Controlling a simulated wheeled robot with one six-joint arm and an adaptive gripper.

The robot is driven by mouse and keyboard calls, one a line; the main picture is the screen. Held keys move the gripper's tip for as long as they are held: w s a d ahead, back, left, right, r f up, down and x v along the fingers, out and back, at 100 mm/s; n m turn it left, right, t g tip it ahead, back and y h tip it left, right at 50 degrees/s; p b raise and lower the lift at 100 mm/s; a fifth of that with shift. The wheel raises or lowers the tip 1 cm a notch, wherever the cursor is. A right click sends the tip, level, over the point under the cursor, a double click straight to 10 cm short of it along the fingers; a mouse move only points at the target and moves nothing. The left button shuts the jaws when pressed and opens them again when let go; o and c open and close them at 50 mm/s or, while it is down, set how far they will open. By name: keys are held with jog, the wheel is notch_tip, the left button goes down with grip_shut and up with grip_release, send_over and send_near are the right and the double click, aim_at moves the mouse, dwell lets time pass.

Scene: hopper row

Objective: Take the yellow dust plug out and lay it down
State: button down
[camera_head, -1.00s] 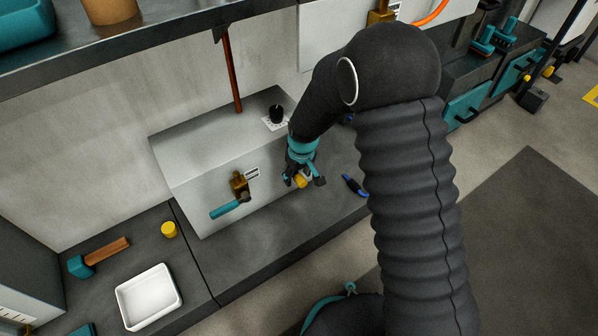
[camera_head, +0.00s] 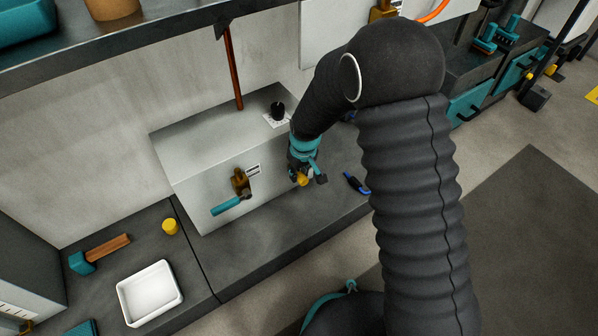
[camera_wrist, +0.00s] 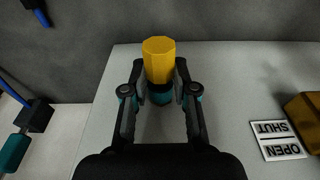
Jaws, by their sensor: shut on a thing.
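My gripper (camera_head: 304,176) is shut on the yellow dust plug (camera_head: 301,180), in front of the right part of the pale box's front face. In the wrist view the plug (camera_wrist: 158,58) is a faceted yellow piece between the two fingertips of my gripper (camera_wrist: 160,76). A teal piece (camera_wrist: 160,96) shows just below the plug between the fingers. The plug's inner end is hidden. I cannot tell whether it is clear of the box (camera_head: 200,190).
A brass valve with teal handle (camera_head: 230,206) is left of my gripper. A white tray (camera_head: 150,293), hammer (camera_head: 98,254) and yellow cylinder (camera_head: 169,227) are on the left bench. A blue-and-black item (camera_head: 353,183) lies right. The bench strip before the box is bare.

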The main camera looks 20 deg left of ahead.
jog(key=shift+s+d, duration=0.15)
jog(key=shift+d, duration=0.05)
jog(key=shift+s+d, duration=0.2)
jog(key=shift+d, duration=0.05)
jog(key=shift+s+d+b, duration=0.3)
jog(key=shift+s+d, duration=0.2)
jog(key=shift+d, duration=0.1)
dwell(0.4)
jog(key=shift+s+d, duration=0.65)
jog(key=shift+d, duration=0.1)
